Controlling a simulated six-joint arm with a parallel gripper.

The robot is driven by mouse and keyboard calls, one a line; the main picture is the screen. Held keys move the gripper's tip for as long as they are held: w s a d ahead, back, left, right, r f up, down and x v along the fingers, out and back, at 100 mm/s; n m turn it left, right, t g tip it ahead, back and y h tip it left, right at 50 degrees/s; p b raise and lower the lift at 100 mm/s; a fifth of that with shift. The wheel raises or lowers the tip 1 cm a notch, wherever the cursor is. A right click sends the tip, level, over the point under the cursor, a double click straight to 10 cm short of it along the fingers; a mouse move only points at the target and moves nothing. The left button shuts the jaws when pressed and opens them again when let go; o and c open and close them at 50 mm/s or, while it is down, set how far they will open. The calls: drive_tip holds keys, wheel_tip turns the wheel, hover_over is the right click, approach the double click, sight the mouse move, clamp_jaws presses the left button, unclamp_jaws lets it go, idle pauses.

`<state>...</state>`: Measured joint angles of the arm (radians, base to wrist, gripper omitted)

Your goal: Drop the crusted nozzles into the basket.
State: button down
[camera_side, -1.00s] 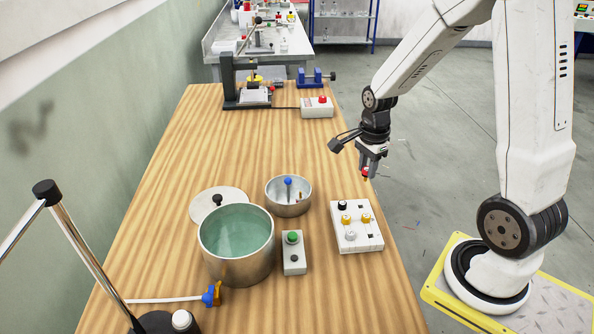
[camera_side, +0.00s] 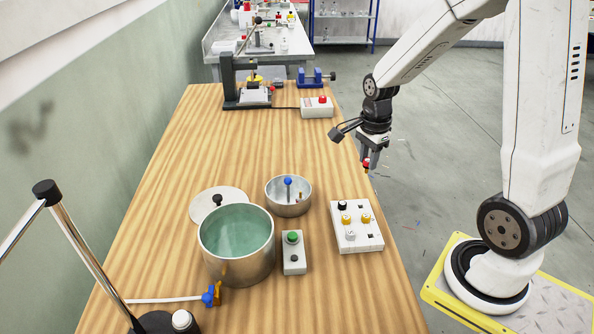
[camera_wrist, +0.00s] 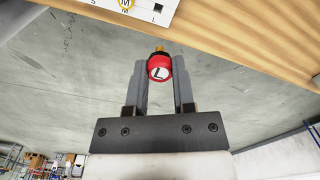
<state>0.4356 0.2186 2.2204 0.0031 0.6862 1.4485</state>
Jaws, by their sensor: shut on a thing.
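My gripper (camera_side: 366,160) is shut on a red nozzle (camera_wrist: 159,68) with a white "L" face and a brass tip, held in the air beyond the table's right edge. The red nozzle also shows in the side view (camera_side: 366,163). A white block (camera_side: 358,240) on the table holds a black nozzle (camera_side: 342,205), two yellow nozzles (camera_side: 346,219) and a pale nozzle (camera_side: 350,235); two sockets look empty. The small metal basket (camera_side: 275,206), with a blue-topped post (camera_side: 288,181), stands left of the block. Something small and brownish shows inside it. Crust is too small to tell.
A large pot (camera_side: 235,268) of greenish liquid stands left of a control box (camera_side: 293,258) with a green button. A lid (camera_side: 230,195) lies behind the pot. The table (camera_side: 210,140) is clear behind the basket.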

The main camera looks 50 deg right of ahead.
drive_tip(key=shift+w, duration=0.55)
drive_tip(key=w+a, duration=0.2)
drive_tip(key=w, duration=0.6)
drive_tip(key=w+a+f, duration=0.1)
drive_tip(key=w+a, duration=0.2)
drive_tip(key=w, duration=0.6)
drive_tip(key=shift+a, duration=0.3)
drive_tip(key=shift+f, duration=0.3)
drive_tip(key=shift+f, duration=2.7)
